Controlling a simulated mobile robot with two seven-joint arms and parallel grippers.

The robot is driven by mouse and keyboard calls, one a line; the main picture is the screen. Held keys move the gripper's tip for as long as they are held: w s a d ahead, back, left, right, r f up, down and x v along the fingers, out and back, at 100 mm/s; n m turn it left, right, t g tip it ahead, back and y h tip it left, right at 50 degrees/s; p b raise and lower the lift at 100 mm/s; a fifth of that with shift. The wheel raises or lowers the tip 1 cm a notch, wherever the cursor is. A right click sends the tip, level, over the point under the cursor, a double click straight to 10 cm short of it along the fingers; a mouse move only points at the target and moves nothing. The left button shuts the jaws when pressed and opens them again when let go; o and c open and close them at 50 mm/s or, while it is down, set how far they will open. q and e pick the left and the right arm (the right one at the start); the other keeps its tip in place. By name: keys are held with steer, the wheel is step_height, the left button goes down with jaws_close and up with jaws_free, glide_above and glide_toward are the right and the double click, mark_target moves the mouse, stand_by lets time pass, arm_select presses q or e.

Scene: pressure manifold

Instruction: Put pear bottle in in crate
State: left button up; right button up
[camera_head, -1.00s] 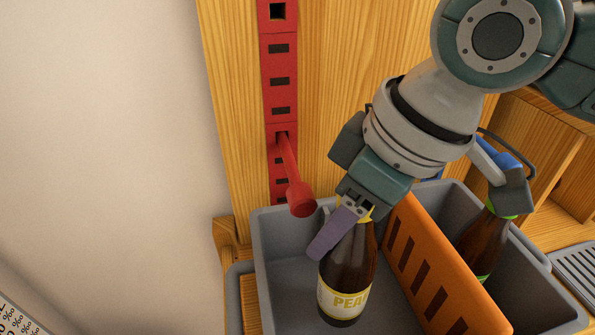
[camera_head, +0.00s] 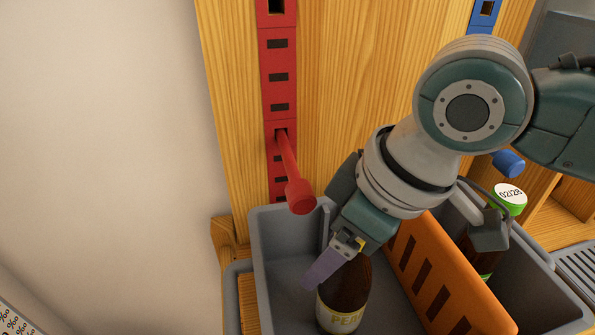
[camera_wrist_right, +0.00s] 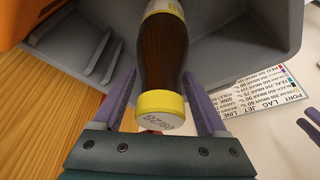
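The pear bottle (camera_head: 346,290), brown with a yellow label and yellow cap, is upright in the left compartment of the grey crate (camera_head: 262,235). In the right wrist view its neck and yellow cap (camera_wrist_right: 160,103) lie between the purple fingers, with a narrow gap visible on each side. My right gripper (camera_head: 335,262) is open around the bottle's top. The bottle's base is cut off or hidden, so its contact with the crate floor cannot be seen.
An orange slotted divider (camera_head: 440,275) splits the crate. A green-capped brown bottle (camera_head: 511,199) stands in the right compartment, partly behind my gripper. A red lever (camera_head: 298,190) sticks out above the crate's back-left rim. A blue knob (camera_head: 509,163) is behind my arm.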

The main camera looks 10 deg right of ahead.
steer(key=shift+r, duration=0.1)
steer(key=shift+r, duration=0.3)
steer(key=p+v, duration=0.3)
steer(key=v, duration=0.7)
steer(key=shift+s+d+r, duration=0.1)
steer(key=shift+d+r, duration=0.1)
steer(key=shift+r, duration=0.15)
steer(key=shift+s+d+r, duration=0.1)
steer(key=shift+s+r, duration=0.05)
steer(key=shift+r, duration=0.15)
